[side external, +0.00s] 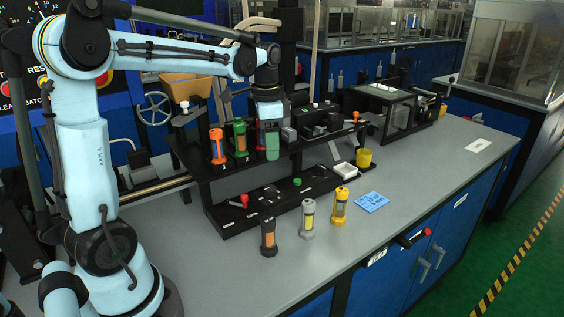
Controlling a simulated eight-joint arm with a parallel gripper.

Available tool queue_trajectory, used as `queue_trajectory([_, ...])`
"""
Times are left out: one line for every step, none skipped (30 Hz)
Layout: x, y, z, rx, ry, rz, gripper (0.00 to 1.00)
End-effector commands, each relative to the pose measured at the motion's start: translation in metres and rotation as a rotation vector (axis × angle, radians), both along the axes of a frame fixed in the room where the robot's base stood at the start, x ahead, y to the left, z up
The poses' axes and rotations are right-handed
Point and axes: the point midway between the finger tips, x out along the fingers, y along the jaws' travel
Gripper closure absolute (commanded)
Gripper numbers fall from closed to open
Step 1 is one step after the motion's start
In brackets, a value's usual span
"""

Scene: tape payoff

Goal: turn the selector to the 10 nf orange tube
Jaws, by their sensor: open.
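An orange tube (217,147) stands upright on the upper tier of the black rack (190,158); its label is too small to read. A green tube (240,137) stands to its right. My gripper (268,148) points down at the upper tier, right of the green tube. A red knob (244,201) sits on the lower tier, below the orange tube. I cannot tell for sure which part is the selector.
A black tube with an orange middle (268,238), a grey tube (308,219) and a yellow tube (340,206) stand on the bench in front. The bench's right front is clear.

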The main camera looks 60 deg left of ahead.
Motion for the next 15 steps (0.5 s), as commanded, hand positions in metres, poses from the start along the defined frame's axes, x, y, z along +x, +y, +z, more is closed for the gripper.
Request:
queue_trajectory([0.002, 0.007, -0.002, -0.006, 0.017, -0.010, 0.41])
queue_trajectory([0.003, 0.009, -0.002, -0.009, 0.026, -0.019, 0.41])
queue_trajectory([0.004, 0.012, -0.003, -0.013, 0.034, -0.026, 0.41])
queue_trajectory([0.004, 0.013, -0.004, -0.015, 0.039, -0.031, 0.41])
queue_trajectory([0.004, 0.014, -0.004, -0.017, 0.043, -0.036, 0.41])
queue_trajectory([0.004, 0.015, -0.005, -0.018, 0.046, -0.038, 0.41])
queue_trajectory([0.004, 0.015, -0.007, -0.019, 0.047, -0.040, 0.41])
queue_trajectory([0.004, 0.015, -0.008, -0.020, 0.047, -0.040, 0.41])
queue_trajectory([0.004, 0.015, -0.011, -0.020, 0.047, -0.041, 0.41])
queue_trajectory([0.005, 0.015, -0.014, -0.019, 0.047, -0.041, 0.41])
queue_trajectory([0.004, 0.015, -0.017, -0.019, 0.047, -0.040, 0.41])
queue_trajectory([0.004, 0.015, -0.022, -0.019, 0.047, -0.040, 0.41])
queue_trajectory([0.004, 0.014, -0.027, -0.019, 0.047, -0.040, 0.41])
queue_trajectory([0.004, 0.014, -0.031, -0.018, 0.047, -0.040, 0.41])
queue_trajectory([0.004, 0.014, -0.038, -0.018, 0.046, -0.040, 0.41])
